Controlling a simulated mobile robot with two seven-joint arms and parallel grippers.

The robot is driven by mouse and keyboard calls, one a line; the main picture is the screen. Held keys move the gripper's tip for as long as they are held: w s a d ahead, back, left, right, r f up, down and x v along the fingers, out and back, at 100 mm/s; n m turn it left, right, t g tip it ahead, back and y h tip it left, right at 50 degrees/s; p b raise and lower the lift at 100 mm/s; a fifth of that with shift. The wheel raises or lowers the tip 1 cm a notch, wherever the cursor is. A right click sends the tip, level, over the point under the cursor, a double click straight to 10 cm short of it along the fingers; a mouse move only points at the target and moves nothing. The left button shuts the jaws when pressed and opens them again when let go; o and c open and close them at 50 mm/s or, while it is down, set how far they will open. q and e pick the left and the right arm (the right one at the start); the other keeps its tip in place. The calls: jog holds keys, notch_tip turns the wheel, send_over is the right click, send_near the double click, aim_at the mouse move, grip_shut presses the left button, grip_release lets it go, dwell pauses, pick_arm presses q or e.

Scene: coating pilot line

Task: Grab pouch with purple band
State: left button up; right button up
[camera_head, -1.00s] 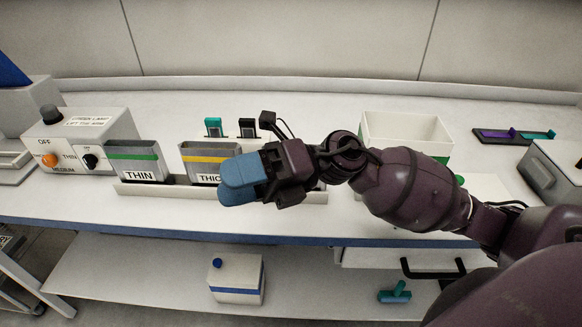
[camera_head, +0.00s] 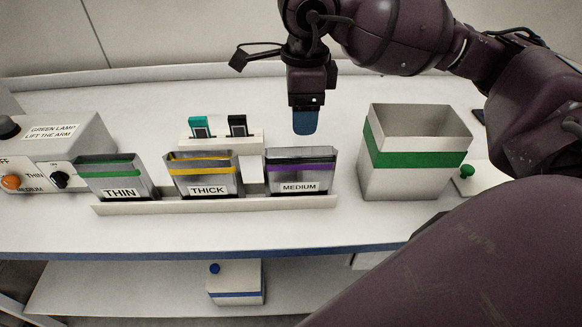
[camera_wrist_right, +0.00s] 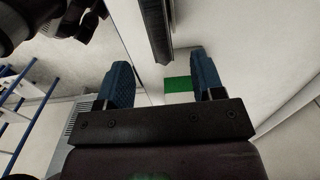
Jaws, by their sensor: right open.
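The pouch with the purple band (camera_head: 300,170) is a grey open-topped holder labelled MEDIUM. It stands upright at the right end of a low white rack in the head view. My right gripper (camera_head: 305,123) points down, just above and behind that pouch's rim in the picture, apart from it. Its blue fingers overlap in the head view. In the right wrist view the gripper (camera_wrist_right: 161,78) has its two blue fingers spread with nothing held between them. I cannot make out the purple band in that view. My left gripper is not in view.
The yellow-banded THICK pouch (camera_head: 203,174) and green-banded THIN pouch (camera_head: 117,177) stand left in the same rack (camera_head: 215,206). A white bin with a green band (camera_head: 412,180) stands close to the right. Behind is a small stand (camera_head: 222,146) with teal and black pieces.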

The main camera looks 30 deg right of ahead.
aim_at(300, 151)
jog(key=f, duration=0.4)
jog(key=shift+s, duration=0.25)
jog(key=shift+f, duration=0.25)
jog(key=shift+w+a+f, duration=0.1)
jog(key=shift+f, duration=1.3)
jog(key=shift+w+a+f, duration=0.1)
jog(key=shift+f, duration=1.3)
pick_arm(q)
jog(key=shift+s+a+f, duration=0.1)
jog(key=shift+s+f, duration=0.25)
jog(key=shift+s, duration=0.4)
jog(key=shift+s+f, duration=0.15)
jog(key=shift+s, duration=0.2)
pick_arm(e)
grip_shut()
